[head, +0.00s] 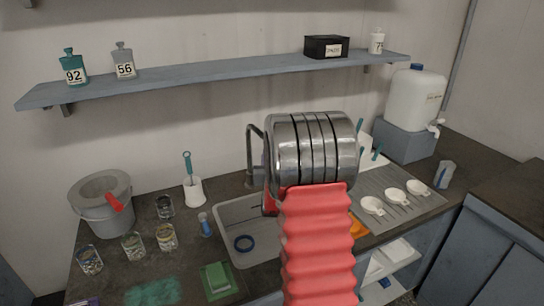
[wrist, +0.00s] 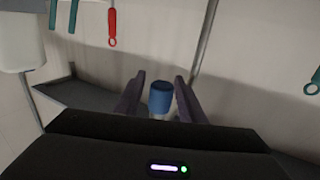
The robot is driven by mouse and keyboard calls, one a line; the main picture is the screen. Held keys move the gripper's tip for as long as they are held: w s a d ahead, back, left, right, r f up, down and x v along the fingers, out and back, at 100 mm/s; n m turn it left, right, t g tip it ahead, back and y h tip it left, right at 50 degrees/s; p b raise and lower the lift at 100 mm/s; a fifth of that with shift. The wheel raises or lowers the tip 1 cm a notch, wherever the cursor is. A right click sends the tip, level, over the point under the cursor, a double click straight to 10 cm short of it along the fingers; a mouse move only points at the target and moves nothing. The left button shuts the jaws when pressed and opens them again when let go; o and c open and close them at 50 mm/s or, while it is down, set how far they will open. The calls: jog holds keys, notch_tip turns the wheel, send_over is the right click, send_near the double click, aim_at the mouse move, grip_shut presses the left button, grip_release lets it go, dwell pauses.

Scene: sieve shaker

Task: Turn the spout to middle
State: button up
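The dark grey spout (head: 249,155) rises at the back edge of the pale sink (head: 226,222) in the head view. Its bent top runs right and goes behind my arm, so its outlet and exact direction are hidden. My gripper is hidden behind my arm in the head view. In the wrist view my gripper (wrist: 159,92) has its two dark fingers apart. A blue cylinder (wrist: 160,97) shows between them with a gap on each side. I cannot tell how far beyond the fingertips it is. The spout is not clearly seen in the wrist view.
White cups (head: 396,195) sit on the drainer at right. A shelf (head: 210,74) spans the wall above.

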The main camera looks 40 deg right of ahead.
jog(key=shift+o, duration=0.3)
jog(key=v, duration=1.3)
jog(key=shift+s+a, duration=0.2)
jog(key=shift+a, duration=0.1)
